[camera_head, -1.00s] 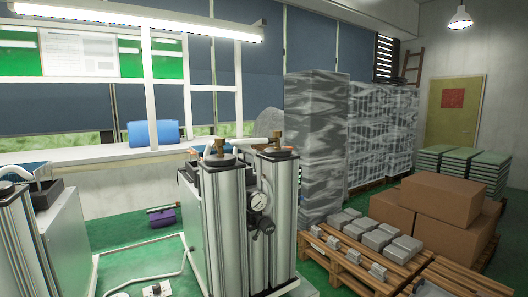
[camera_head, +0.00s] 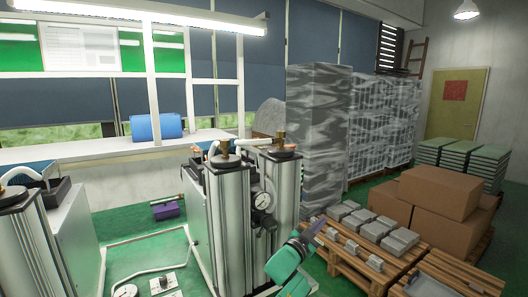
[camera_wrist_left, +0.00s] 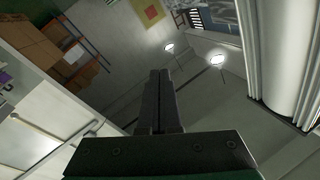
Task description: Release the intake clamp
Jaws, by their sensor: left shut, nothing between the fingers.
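Two silver sieve columns stand side by side in the middle of the head view, a left one (camera_head: 228,220) and a right one (camera_head: 286,195). Each has a dark cap with a brass fitting, the left fitting (camera_head: 225,147) and the right fitting (camera_head: 280,139). A round gauge (camera_head: 263,200) with dark valve parts sits between them. I cannot pick out the intake clamp for certain. My left gripper (camera_head: 314,230) is right of the right column, low, apart from the fittings. In the left wrist view its fingers (camera_wrist_left: 160,95) are together and empty. My right gripper is not in view.
Pallets with grey blocks (camera_head: 372,228) and cardboard boxes (camera_head: 440,190) stand to the right. Wrapped stacks (camera_head: 318,135) rise behind. More column equipment (camera_head: 22,235) stands at the left. A purple box (camera_head: 166,211) lies on the green floor. The air above the columns is mostly clear.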

